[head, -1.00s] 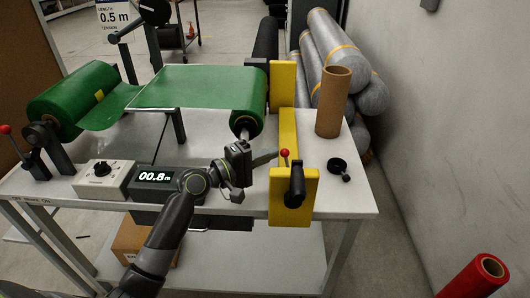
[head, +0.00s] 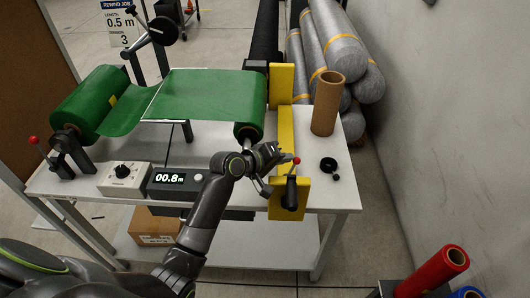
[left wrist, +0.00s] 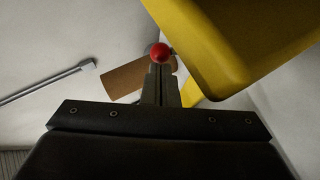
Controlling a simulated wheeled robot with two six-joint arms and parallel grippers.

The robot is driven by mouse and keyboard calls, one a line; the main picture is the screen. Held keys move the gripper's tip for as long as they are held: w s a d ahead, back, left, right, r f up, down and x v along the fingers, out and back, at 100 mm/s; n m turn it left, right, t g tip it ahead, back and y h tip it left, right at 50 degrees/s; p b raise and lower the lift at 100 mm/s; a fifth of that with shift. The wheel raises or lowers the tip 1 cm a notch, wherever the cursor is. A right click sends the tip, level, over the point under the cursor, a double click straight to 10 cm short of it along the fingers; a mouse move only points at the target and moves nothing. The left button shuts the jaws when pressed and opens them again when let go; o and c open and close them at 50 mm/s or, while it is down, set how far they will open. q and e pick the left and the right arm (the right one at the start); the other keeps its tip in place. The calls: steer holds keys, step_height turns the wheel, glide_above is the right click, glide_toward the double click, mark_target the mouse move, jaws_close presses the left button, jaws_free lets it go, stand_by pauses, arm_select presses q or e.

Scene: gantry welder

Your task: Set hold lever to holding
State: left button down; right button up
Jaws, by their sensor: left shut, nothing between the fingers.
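A red-knobbed lever (head: 297,160) stands at the yellow bracket (head: 290,205) on the bench's right end. The red knob also shows in the left wrist view (left wrist: 160,53), beside the yellow part (left wrist: 235,50). My left gripper (head: 270,157) is just left of this lever, its fingers shut and empty. In the left wrist view the shut fingers (left wrist: 160,85) point toward the knob, which appears right at their tips; I cannot tell whether they touch. A second red-knobbed lever (head: 34,140) stands at the bench's left end. My right gripper is out of view.
A green roll (head: 90,105) feeds a sheet across the bench to the right-hand roll. A display (head: 170,178) reads 00.8 m beside a dial box (head: 125,180). A cardboard tube (head: 326,103) and a black knob (head: 328,165) are right of the bracket. Grey rolls lie behind.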

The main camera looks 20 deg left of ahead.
arm_select(q)
steer(key=shift+w+d+m+g+y+p, duration=0.15)
steer(key=shift+d+m+g+y+p, duration=0.25)
steer(key=shift+y+p, duration=0.65)
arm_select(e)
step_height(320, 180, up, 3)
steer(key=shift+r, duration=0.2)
arm_select(q)
steer(key=shift+h, duration=0.25)
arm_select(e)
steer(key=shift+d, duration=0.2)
